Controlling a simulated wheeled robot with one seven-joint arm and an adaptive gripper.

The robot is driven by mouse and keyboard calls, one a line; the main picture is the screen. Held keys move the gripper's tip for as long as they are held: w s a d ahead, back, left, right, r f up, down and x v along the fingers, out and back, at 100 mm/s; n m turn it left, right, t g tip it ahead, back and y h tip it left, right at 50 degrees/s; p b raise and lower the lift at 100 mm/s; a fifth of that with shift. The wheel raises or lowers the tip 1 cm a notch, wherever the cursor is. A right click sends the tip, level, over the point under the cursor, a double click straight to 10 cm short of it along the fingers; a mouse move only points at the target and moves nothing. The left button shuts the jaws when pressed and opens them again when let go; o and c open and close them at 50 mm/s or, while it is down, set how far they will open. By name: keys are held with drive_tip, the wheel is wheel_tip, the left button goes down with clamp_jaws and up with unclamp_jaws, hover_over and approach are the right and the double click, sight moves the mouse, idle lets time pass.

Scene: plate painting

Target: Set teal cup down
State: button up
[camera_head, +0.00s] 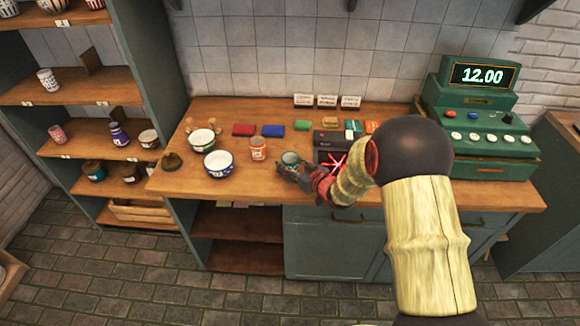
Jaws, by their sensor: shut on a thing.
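The teal cup (291,158) is at the front middle of the wooden counter (255,190), with its open rim facing up. My gripper (289,169) is shut on the teal cup from its front right side. The fingers cover the lower part of the cup. I cannot tell whether its base touches the counter. My arm reaches in from the right and hides part of the counter and a dark device behind it.
An orange patterned cup (258,149) stands just left of the teal cup. A blue bowl (219,164) and a green-rimmed bowl (202,140) stand further left. A green cash register (478,125) stands at the right. Shelves (85,98) with pottery stand at the left.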

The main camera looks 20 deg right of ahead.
drive_tip(key=shift+f, duration=0.1)
drive_tip(key=o, duration=1.3)
